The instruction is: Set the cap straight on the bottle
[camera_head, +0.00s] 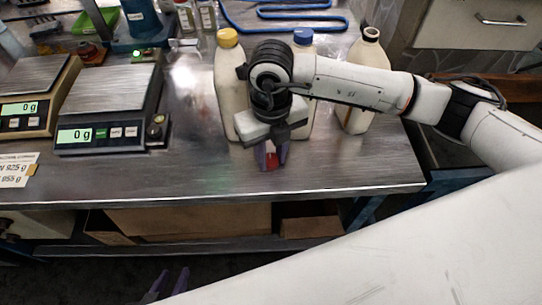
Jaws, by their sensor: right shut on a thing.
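My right gripper (272,158) is shut on a small red cap (271,161), low over the front of the steel table. Three whitish bottles stand upright behind it. One bottle (229,85) has a yellow cap; another has a blue cap (303,36) and is largely hidden by my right arm. The bottle at the right (369,52) has a dark top that looks uncapped, with its middle behind my arm. The red cap is apart from that bottle, to its lower left. My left gripper (168,284) is open and empty below the table's front edge.
Two scales (110,105) reading 0 g stand at the left of the table (215,180). A green tray (95,20), a blue device (140,18) and blue tubing (285,25) lie at the back. The table's front strip is clear.

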